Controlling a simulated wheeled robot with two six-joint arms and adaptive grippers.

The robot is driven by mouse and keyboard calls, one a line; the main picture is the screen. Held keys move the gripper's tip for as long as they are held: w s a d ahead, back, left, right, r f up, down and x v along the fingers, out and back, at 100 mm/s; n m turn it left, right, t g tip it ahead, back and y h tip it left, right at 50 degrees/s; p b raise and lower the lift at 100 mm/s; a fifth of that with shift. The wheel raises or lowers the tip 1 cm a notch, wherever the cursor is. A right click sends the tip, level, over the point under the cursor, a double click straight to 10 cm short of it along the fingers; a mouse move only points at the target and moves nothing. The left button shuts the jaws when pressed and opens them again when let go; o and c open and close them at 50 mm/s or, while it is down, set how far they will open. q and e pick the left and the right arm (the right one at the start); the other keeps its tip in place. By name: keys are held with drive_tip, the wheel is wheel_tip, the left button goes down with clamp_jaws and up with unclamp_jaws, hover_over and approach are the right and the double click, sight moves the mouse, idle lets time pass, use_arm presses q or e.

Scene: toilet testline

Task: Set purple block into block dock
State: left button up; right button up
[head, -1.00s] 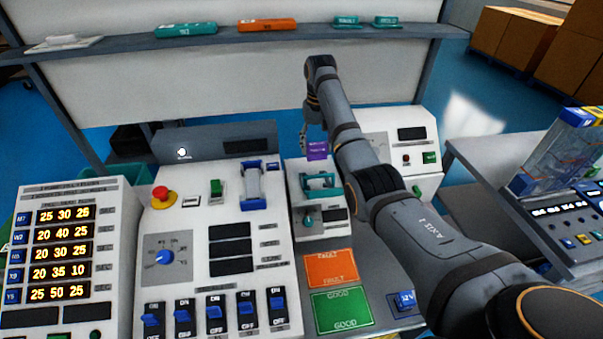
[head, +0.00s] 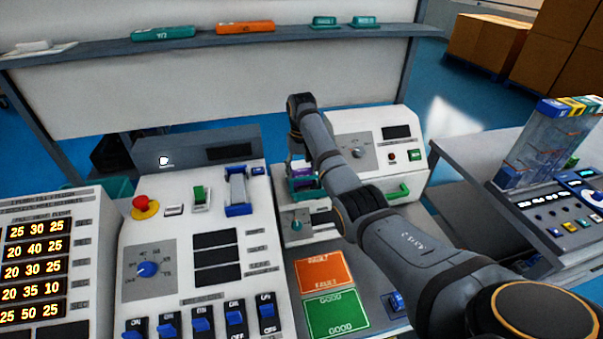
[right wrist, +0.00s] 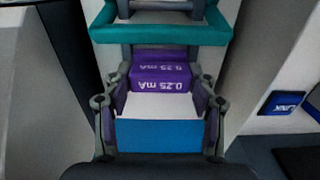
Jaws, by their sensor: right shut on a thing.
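The purple block (right wrist: 160,75), marked 0.25 mA, sits between the fingertips of my right gripper (right wrist: 159,88), which is shut on it. In the head view, my right gripper (head: 299,170) is partly hidden behind my own arm, and only a little of the purple block (head: 303,181) shows. The block dock (head: 296,239) is a pale unit with a teal clamp and a teal knob. The block is low at the teal clamp (right wrist: 160,34); I cannot tell whether it is seated. My left gripper is not in view.
A switch panel (head: 208,236) with a red button stands left of the dock. A white instrument box (head: 378,133) with a green handle is behind right. Orange FAULT (head: 320,271) and green GOOD (head: 337,314) pads lie in front. A shelf (head: 290,35) spans the back.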

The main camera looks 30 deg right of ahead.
sight(301, 170)
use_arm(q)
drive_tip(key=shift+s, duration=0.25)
use_arm(e)
drive_tip(key=shift+f, duration=0.55)
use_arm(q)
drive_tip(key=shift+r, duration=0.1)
use_arm(e)
drive_tip(key=o, duration=1.3)
drive_tip(key=shift+f, duration=0.1)
wheel_tip(301, 170, up, 5)
drive_tip(key=shift+w+r+b, duration=0.1)
drive_tip(key=shift+b, duration=0.25)
use_arm(q)
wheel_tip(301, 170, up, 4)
drive_tip(key=p, duration=0.4)
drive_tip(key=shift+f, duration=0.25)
use_arm(e)
wheel_tip(301, 170, up, 7)
drive_tip(key=shift+r, duration=0.1)
